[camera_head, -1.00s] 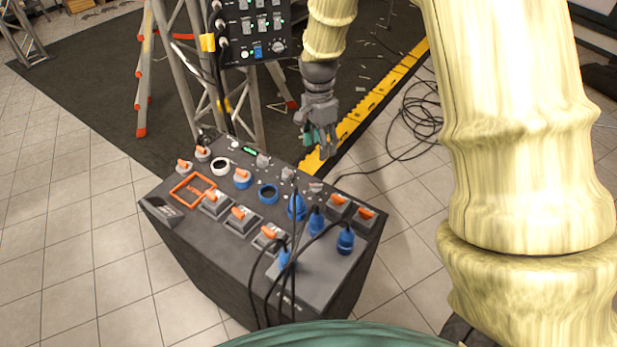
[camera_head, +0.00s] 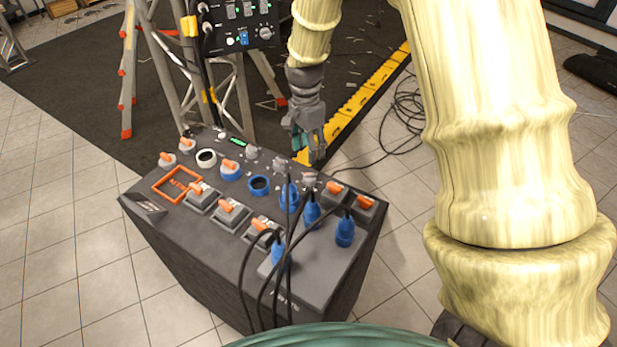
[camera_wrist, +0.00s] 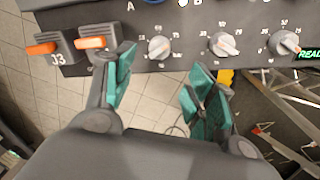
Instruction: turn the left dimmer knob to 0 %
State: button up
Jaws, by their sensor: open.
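Three grey dimmer knobs stand in a row on the black console. By the lettering that reads upright in the wrist view, the left dimmer knob (camera_wrist: 159,47) is the one nearest the orange switches; in the head view this knob (camera_head: 310,179) is the rightmost. The middle knob (camera_wrist: 222,43) and the right knob (camera_wrist: 285,42) stand beside it. Percent marks surround each knob; the left knob's exact setting is too small to read. My gripper (camera_wrist: 160,66) is open and empty, its teal-padded fingers to either side of the left knob in view, apparently apart from it. It also shows in the head view (camera_head: 308,154).
The console (camera_head: 335,275) carries orange switches (camera_wrist: 90,43), blue plugs (camera_head: 344,232) with black cables, and a green display (camera_wrist: 308,54). A truss (camera_head: 160,65) with a control box (camera_head: 236,22) stands behind. Yellow cable ramp (camera_head: 365,95) and loose cables lie on the floor.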

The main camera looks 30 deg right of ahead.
aim_at(310, 174)
jog(key=shift+s+f+p, duration=0.2)
jog(key=shift+f+p, duration=0.25)
jog(key=shift+f, duration=2.1)
jog(key=shift+s+f+p, duration=0.2)
jog(key=shift+f+p, duration=0.25)
jog(key=shift+f, duration=2.1)
jog(key=c, duration=1)
